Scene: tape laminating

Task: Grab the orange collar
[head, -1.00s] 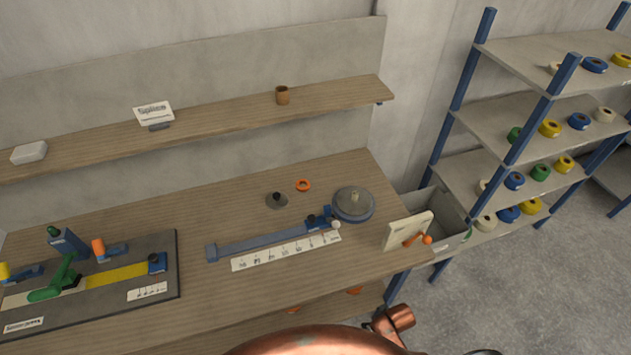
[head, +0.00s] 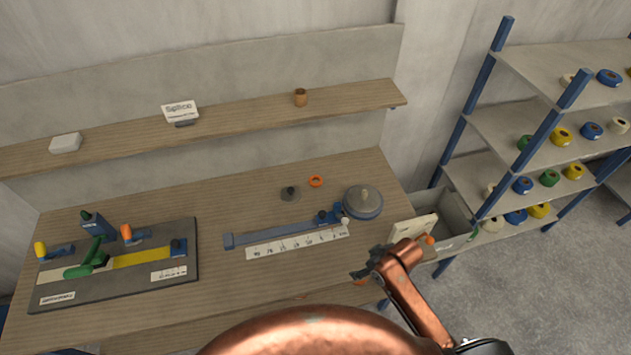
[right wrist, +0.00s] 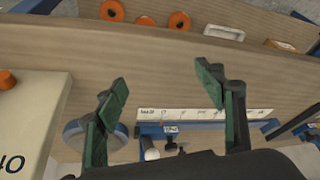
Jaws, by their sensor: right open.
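That view also shows orange rings (right wrist: 179,20) at a lower level beyond the bench edge; the collar on the bench is not visible there. My left gripper is out of view.
A large grey round disc (head: 362,202) stands at the right end of the blue rail and ruler (head: 298,242). A white box with an orange knob (head: 428,240) and a grey bin (head: 455,212) are at the right. A taping fixture (head: 120,275) fills the left.

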